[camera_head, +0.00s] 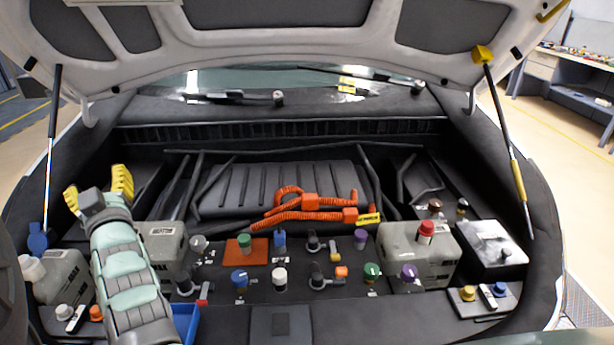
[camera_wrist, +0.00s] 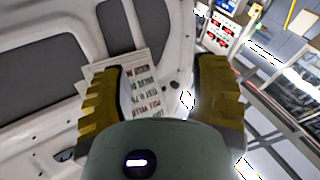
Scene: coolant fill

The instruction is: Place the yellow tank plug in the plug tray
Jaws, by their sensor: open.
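A yellow round cap (camera_head: 468,293) sits on the small dark panel at the right front of the bay. I cannot tell which, if either, is the tank plug. A blue tray (camera_head: 187,320) shows at the front, partly hidden by my arm; its inside is mostly hidden. My gripper (camera_head: 97,183) is raised at the left of the bay with its yellow fingers apart. In the wrist view my gripper (camera_wrist: 160,68) is open, with nothing between the fingers.
Grey tanks stand at left, middle and right; the right tank (camera_head: 405,262) has a red cap (camera_head: 426,230). Several coloured knobs fill the deck between. An orange hose (camera_head: 300,212) lies behind. The raised hood (camera_head: 270,50) and its right strut (camera_head: 505,145) bound the space.

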